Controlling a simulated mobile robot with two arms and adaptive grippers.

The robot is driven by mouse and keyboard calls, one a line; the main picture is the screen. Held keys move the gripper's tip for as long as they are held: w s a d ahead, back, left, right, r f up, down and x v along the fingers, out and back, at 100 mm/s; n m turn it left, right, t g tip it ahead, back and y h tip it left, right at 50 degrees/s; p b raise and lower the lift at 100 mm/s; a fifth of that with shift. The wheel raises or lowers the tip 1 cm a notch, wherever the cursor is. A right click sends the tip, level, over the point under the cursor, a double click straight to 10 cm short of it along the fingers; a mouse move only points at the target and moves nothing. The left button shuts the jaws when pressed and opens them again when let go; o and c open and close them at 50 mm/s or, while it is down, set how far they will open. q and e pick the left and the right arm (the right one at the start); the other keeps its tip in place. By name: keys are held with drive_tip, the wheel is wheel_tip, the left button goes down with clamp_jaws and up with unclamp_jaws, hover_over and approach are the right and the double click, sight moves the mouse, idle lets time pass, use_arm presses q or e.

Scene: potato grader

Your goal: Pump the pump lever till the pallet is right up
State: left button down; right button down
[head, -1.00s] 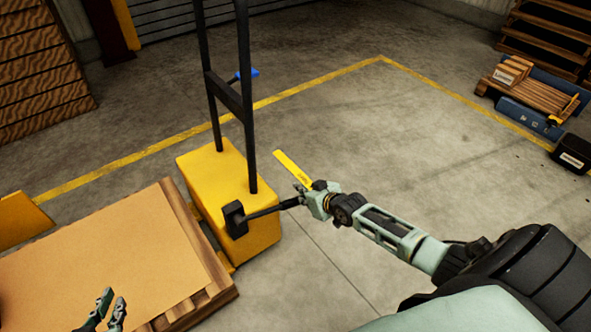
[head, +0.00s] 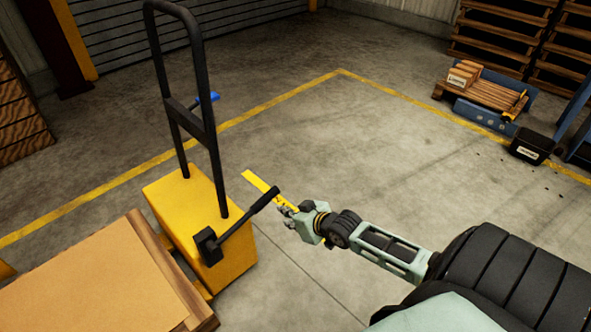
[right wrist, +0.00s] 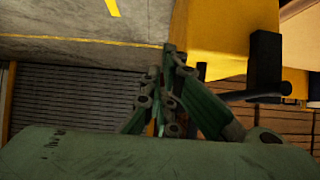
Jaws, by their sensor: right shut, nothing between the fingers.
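The black pump lever (head: 243,220) slants up to the right from its pivot block on the yellow pump unit (head: 185,205). My right gripper (head: 281,208) is shut and empty, just right of and below the lever's free end, apart from it in the picture. In the right wrist view the closed fingers (right wrist: 168,70) point toward the yellow body, and the lever (right wrist: 245,95) shows to their right. The pallet (head: 190,300) lies at lower left with a flat tan load on it; its height above the floor is hard to tell. My left gripper is out of view.
A tall black handle frame (head: 208,105) rises from the pump unit. A yellow strip (head: 262,187) shows behind my right gripper. A small pallet with boxes (head: 485,90) and a black case (head: 531,147) stand at right. The middle floor is clear.

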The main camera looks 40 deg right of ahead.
drive_tip(key=shift+v, duration=2.3)
drive_tip(key=shift+a, duration=0.15)
